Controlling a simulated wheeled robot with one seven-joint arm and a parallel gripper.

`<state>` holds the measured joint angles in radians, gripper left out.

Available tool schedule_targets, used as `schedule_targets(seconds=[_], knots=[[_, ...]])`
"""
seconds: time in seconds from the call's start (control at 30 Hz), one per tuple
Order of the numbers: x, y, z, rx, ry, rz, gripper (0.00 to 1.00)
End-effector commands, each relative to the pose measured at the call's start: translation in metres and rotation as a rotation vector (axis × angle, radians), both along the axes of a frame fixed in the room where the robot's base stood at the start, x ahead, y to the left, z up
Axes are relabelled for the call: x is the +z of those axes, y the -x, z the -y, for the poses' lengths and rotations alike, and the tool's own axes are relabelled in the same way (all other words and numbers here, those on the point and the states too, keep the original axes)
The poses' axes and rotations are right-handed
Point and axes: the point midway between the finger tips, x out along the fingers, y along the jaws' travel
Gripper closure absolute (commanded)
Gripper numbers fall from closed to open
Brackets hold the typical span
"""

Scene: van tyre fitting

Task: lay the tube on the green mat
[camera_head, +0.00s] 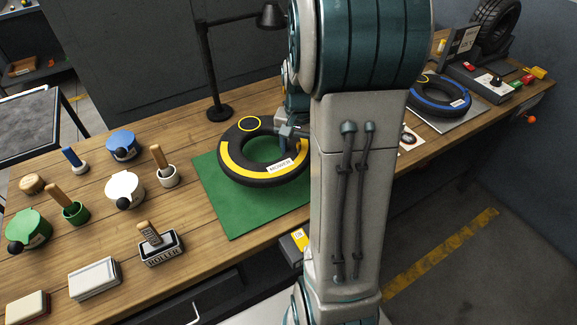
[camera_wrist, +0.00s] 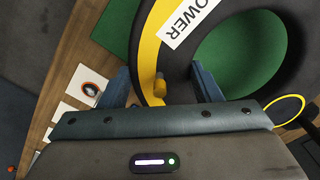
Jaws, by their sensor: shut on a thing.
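The tube (camera_head: 236,165) is a black ring with a yellow band and a white label reading MOWER. In the head view it is over the green mat (camera_head: 232,218), with its back edge reaching past the mat's far edge in the picture. My gripper (camera_head: 288,133) is shut on the tube's right side, partly hidden by my arm. In the wrist view the tube (camera_wrist: 254,18) passes between my fingers (camera_wrist: 162,88), with a yellow stub there, and green mat (camera_wrist: 240,55) shows through its hole. I cannot tell whether the tube touches the mat.
A black lamp (camera_head: 218,112) stands behind the mat. A blue-banded tube (camera_head: 424,99) lies on a grey board at the right. Several pots, brushes and boxes fill the bench's left side.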

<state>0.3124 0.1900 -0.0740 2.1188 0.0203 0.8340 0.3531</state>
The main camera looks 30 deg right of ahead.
Motion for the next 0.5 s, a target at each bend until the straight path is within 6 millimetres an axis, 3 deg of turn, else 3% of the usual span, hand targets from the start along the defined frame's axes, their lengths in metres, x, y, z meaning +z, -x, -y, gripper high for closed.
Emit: schedule_targets(seconds=[0.2, 0.5], knots=[[-0.015, 0.009, -0.026, 0.0, 0.0, 0.0, 0.75], [-0.05, 0.01, -0.028, -0.001, 0.0, -0.001, 0.75]])
